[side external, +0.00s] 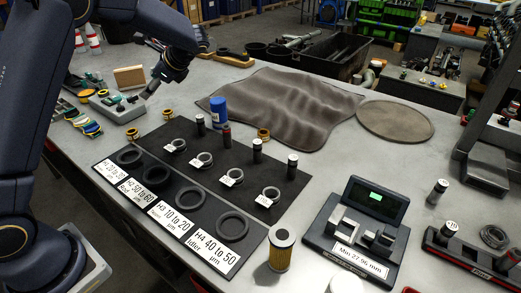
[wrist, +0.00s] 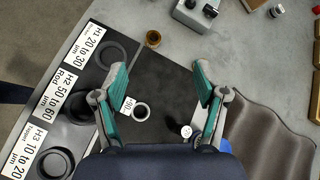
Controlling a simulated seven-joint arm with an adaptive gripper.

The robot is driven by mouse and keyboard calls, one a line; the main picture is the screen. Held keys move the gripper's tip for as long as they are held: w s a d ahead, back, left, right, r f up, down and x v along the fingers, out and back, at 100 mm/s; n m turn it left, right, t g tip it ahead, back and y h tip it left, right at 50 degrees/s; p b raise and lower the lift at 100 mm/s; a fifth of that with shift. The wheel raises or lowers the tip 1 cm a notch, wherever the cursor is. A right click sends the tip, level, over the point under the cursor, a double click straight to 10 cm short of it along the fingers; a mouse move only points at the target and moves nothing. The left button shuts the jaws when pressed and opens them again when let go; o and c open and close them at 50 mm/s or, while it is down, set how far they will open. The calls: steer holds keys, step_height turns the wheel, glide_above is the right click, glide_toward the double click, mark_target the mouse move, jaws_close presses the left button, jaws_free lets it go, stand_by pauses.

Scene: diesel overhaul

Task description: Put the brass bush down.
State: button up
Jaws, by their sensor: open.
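A short brass bush (wrist: 153,39) stands on the grey bench just off the H1 end of the dark mat (wrist: 165,85). In the side view it appears to be the brass ring (side external: 132,134) by the mat's left edge. My gripper (wrist: 158,64) is open, with nothing between its teal fingers. In the wrist view its fingertips lie left and right of the line to the bush, apart from it. In the side view my fingers are hard to tell from the green parts behind.
The mat carries dark rings (side external: 233,227), tagged grey rings (side external: 271,194) and upright black plugs. A blue cylinder (side external: 218,111) stands at its back edge. Other brass rings (side external: 263,134) stand nearby. A gauge (side external: 355,235) and a filter (side external: 281,250) are at the front right.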

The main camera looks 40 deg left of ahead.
step_height(320, 180, down, 8)
steer(key=w+a+m+g+y, duration=0.1)
steer(key=w+a+m+y, duration=0.1)
steer(key=w, duration=0.1)
glide_toward(133, 131)
steer(key=shift+m+g+y, duration=0.3)
steer(key=shift+m+g, duration=0.2)
steer(key=x, duration=0.4)
steer(key=shift+w+a+f, duration=0.1)
steer(key=shift+a+f, duration=0.2)
steer(key=shift+f, duration=0.2)
steer(key=x, duration=0.6)
steer(key=shift+w, duration=0.1)
jaws_close()
